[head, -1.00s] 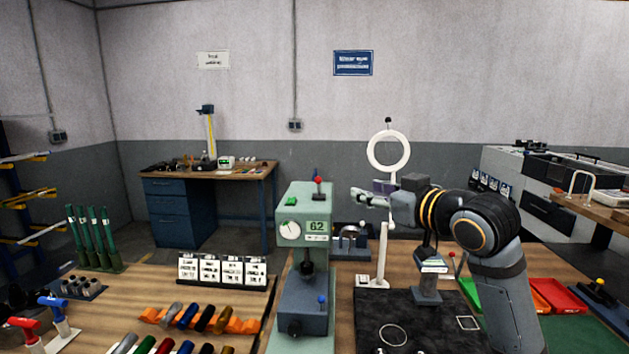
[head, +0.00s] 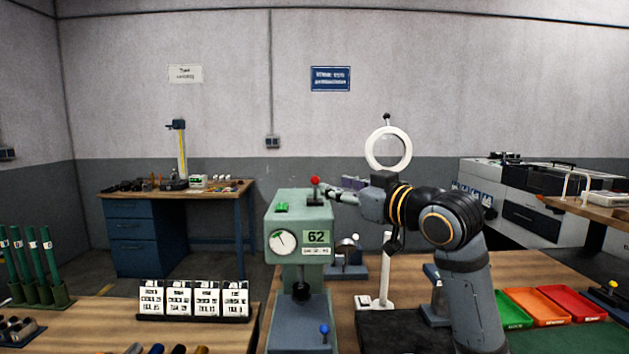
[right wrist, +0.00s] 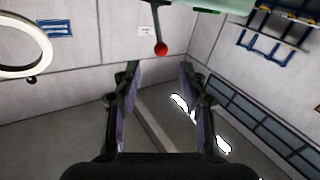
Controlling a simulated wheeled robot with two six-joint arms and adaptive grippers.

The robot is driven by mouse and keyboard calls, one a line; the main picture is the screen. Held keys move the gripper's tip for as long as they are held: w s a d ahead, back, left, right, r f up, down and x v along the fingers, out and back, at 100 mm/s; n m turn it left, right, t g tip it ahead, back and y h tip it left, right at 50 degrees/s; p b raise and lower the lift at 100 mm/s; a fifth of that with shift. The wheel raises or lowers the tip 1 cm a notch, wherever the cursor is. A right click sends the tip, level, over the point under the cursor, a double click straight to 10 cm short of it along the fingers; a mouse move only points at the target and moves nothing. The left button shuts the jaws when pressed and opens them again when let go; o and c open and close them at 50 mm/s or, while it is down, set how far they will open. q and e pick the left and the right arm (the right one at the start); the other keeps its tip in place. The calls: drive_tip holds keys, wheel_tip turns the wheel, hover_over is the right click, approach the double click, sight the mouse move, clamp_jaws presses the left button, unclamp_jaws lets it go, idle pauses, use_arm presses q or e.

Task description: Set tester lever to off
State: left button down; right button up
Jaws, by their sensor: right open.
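The green tester (head: 299,213) stands on the bench with a dial and a "62" display on its front. Its lever (head: 315,196) rises from the top and ends in a red knob (head: 315,181). My right gripper (head: 336,192) is just right of the lever at about knob height, with its fingers toward it. In the right wrist view, the open, empty fingers (right wrist: 159,72) point at the red knob (right wrist: 161,49), which shows slightly beyond the tips and between their lines. I cannot tell whether anything touches. My left gripper is out of view.
A blue-knobbed handle (head: 323,330) is low on the tester's front. A ring lamp (head: 388,148) stands right of the tester, behind my right arm. White label cards (head: 193,299) stand to the left. Coloured trays (head: 541,306) lie at right.

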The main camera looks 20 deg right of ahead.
sight(318, 181)
drive_tip(key=p+x, duration=0.2)
drive_tip(key=x, duration=0.6)
drive_tip(key=shift+w+a+p, duration=0.2)
drive_tip(key=shift+w+p, duration=0.1)
drive_tip(key=shift+w, duration=0.05)
drive_tip(key=shift+f, duration=0.1)
clamp_jaws()
